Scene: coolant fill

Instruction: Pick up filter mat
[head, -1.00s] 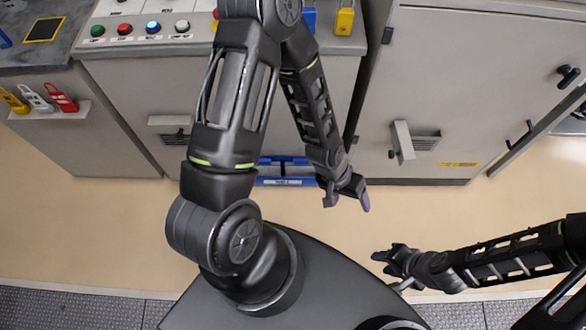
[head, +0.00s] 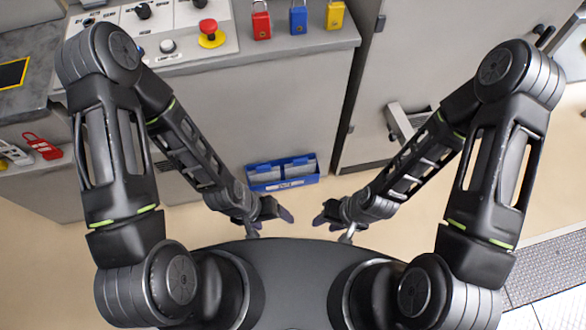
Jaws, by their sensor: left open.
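I cannot make out a filter mat for certain in the head view. My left gripper (head: 270,218) is open and empty, low in front of the console. My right gripper (head: 332,225) has its fingers apart and is empty, close to the right of the left one. Both are well away from the vent flap.
A blue bin (head: 283,184) stands low against the console (head: 265,110), beyond my grippers. Red (head: 261,25), blue (head: 298,20) and yellow (head: 335,18) padlocks and a red stop button (head: 211,35) are on the console top. Pale floor lies between.

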